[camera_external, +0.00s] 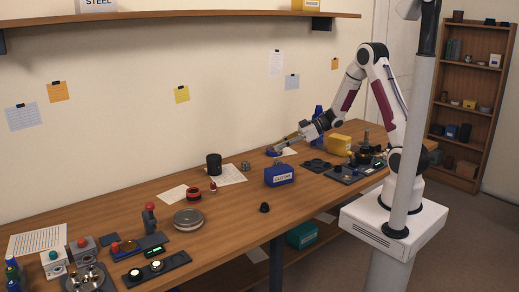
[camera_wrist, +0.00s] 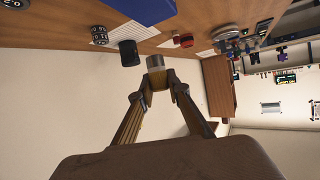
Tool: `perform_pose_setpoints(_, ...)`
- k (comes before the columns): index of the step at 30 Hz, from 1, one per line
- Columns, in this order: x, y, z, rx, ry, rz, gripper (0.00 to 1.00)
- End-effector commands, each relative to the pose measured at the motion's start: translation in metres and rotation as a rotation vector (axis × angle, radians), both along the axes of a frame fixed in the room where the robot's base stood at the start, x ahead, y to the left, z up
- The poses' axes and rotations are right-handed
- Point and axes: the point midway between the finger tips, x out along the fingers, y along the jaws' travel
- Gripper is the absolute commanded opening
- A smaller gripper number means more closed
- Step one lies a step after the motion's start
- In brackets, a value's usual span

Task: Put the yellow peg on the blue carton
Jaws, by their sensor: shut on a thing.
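The blue carton (camera_external: 279,176) stands upright on the bench with a pale label on its front. A blue surface at the top of the wrist view (camera_wrist: 145,8) looks like the same carton. My gripper (camera_external: 274,151) is behind and above the carton in the external view, apart from it. In the wrist view its fingers (camera_wrist: 157,82) are shut on a small cylinder (camera_wrist: 155,61) with a greyish end. Its sides are mostly hidden by the fingertips, so I cannot tell whether it is the yellow peg. No other yellow peg is clear.
A black cup (camera_external: 214,164) stands to the left at the back, with papers beside it. A yellow carton (camera_external: 338,144) and dark trays lie to the right. A small black part (camera_external: 264,208) sits near the front edge. Bare bench surrounds the blue carton's front.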

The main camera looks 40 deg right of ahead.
Motion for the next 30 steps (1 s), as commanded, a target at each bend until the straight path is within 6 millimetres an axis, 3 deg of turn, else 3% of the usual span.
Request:
perform_pose_setpoints(7, 0.000, 0.000, -0.025, 0.001, 0.002, -0.001, 0.00)
perform_pose_setpoints(23, 0.000, 0.000, -0.031, 0.000, 0.001, 0.000, 0.00)
perform_pose_setpoints(30, 0.000, 0.000, -0.050, 0.001, 0.003, -0.001, 0.00)
